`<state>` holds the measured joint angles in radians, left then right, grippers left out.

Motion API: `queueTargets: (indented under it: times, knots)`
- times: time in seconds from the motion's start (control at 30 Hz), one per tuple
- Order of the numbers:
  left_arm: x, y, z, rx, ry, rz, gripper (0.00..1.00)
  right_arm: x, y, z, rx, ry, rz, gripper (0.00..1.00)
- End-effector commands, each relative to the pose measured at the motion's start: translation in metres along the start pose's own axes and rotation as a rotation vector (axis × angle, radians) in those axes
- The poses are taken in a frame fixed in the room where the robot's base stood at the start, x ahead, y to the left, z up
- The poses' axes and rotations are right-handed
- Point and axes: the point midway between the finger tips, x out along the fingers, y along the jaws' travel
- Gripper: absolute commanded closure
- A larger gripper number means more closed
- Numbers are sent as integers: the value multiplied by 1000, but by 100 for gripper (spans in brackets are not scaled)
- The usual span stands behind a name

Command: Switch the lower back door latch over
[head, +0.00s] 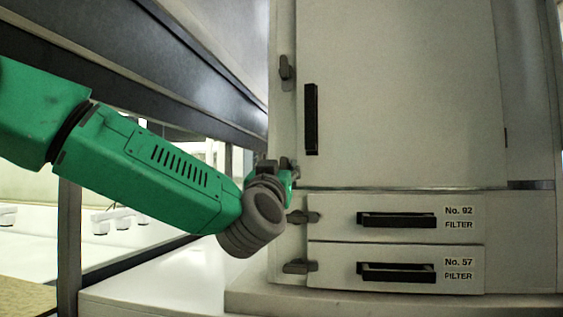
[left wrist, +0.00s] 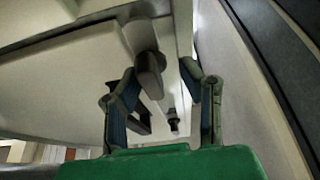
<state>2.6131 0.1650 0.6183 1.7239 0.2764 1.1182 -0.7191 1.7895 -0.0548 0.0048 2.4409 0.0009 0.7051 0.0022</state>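The pale cabinet door (head: 400,90) has an upper grey latch (head: 287,68) and a lower grey latch (head: 287,163) along its left edge. My left gripper (head: 282,173) is at the lower latch and partly hides it in the head view. In the left wrist view, my left gripper (left wrist: 160,78) is open, with its two fingers apart. The lower latch (left wrist: 150,73) shows between the fingertips, closer to the left finger. I cannot tell if they touch. The upper latch (left wrist: 172,121) shows farther off. My right gripper is not in view.
A black door handle (head: 311,119) stands right of the latches. Below are two drawers labelled No. 92 (head: 335,234) and No. 57 (head: 335,282), each with a grey latch at its left. A dark beam (head: 120,65) runs above my left arm.

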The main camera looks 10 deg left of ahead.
Motion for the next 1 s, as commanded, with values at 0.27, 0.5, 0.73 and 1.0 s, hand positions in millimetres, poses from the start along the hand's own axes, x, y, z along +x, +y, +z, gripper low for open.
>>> queueTargets:
  times: [0.27,0.5,0.73,1.0]
  knots:
    - [5,2,1,2,-1,1,66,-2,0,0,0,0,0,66]
    - [5,1,1,1,-1,3,100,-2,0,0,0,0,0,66]
    - [4,1,1,-6,-1,0,100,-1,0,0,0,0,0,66]
    - [4,1,2,-91,-1,-36,100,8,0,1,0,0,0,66]
